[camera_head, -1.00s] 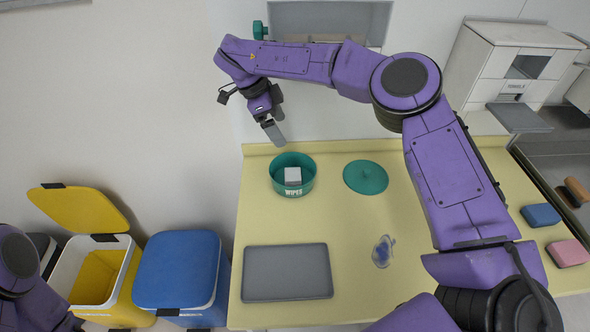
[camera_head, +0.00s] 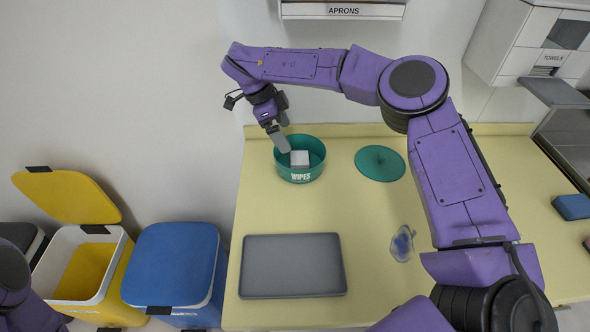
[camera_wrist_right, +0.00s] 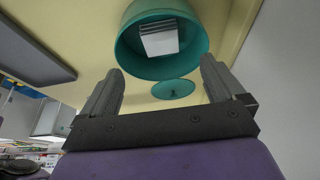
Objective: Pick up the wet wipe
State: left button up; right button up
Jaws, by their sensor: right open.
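A white wet wipe stack (camera_head: 299,159) sits inside a round green tub (camera_head: 301,176) labelled WIPES on the yellow counter. In the right wrist view the white wipe (camera_wrist_right: 159,38) shows in the green tub (camera_wrist_right: 190,62), ahead of the fingers. My right gripper (camera_head: 281,142) is at the tub's far left rim, just above the opening. In the right wrist view its two fingers (camera_wrist_right: 160,85) are wide apart with nothing between them. My left gripper is not in view; only part of my left arm shows at the lower left.
The tub's green lid (camera_head: 380,163) lies to its right on the counter. A grey tray (camera_head: 292,265) lies in front. A clear bag-like item with blue (camera_head: 402,243) is at the right. Yellow (camera_head: 84,262) and blue (camera_head: 175,265) bins stand left of the counter.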

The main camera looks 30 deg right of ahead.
aim_at(298, 157)
jog(key=p+x, duration=0.3)
jog(key=x, duration=0.6)
jog(key=shift+d+f, duration=0.1)
jog(key=shift+f, duration=0.1)
jog(key=shift+d+f, duration=0.2)
jog(key=shift+f, duration=0.25)
jog(key=shift+w, duration=0.1)
jog(key=c, duration=1)
